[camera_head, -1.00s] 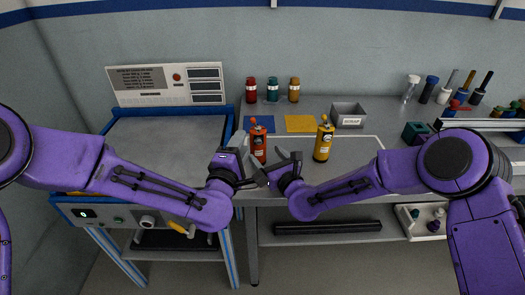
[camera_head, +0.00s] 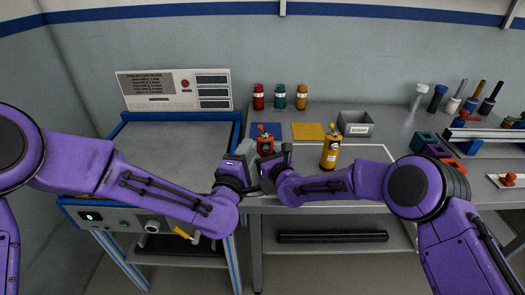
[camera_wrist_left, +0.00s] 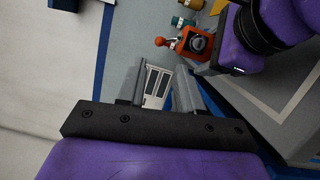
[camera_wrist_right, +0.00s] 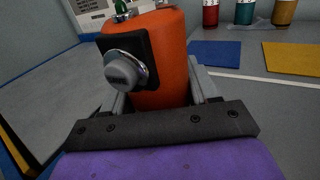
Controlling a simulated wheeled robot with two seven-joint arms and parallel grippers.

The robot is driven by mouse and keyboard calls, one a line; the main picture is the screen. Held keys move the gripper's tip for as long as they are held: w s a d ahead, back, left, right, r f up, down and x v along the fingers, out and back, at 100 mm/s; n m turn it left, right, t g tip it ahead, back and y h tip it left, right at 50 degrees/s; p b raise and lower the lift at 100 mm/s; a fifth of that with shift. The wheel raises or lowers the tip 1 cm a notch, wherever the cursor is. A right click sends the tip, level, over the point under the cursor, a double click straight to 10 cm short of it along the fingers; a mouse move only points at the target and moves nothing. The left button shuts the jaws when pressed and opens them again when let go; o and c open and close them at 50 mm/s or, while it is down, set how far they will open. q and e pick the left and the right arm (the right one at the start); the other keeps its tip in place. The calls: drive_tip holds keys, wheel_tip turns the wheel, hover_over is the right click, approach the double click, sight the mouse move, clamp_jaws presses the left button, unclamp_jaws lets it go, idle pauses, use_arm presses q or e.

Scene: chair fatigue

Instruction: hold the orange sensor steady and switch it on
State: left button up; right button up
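My left gripper (camera_head: 246,152) is open and empty, just left of the sensor. In the left wrist view the sensor (camera_wrist_left: 190,42) lies beyond the left fingers, with its red ball-topped part sticking out. Its lower part is hidden in the head view.
A yellow sensor-like bottle (camera_head: 330,150) stands right of my right gripper. Red, teal and amber bottles (camera_head: 280,97) stand behind the blue (camera_head: 270,130) and yellow mats (camera_head: 308,132). A grey bin (camera_head: 355,123) is behind right. A machine (camera_head: 175,150) with a bare top stands left.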

use_arm(q)
drive_tip(key=shift+w+a+m, duration=0.1)
drive_tip(key=shift+a+m, duration=0.05)
drive_tip(key=shift+m, duration=0.15)
clamp_jaws()
drive_tip(key=a+f+n+g+h, duration=0.1)
drive_tip(key=a+n+h, duration=0.3)
drive_tip(key=n, duration=1.1)
drive_tip(key=a+f+n+g+h, duration=0.2)
drive_tip(key=a+f+n+h, duration=0.2)
drive_tip(key=n, duration=1.2)
drive_tip(key=shift+a+f+g+h, duration=0.3)
drive_tip(key=shift+a+h, duration=0.45)
drive_tip(key=shift+h, duration=1.15)
drive_tip(key=shift+w, duration=0.1)
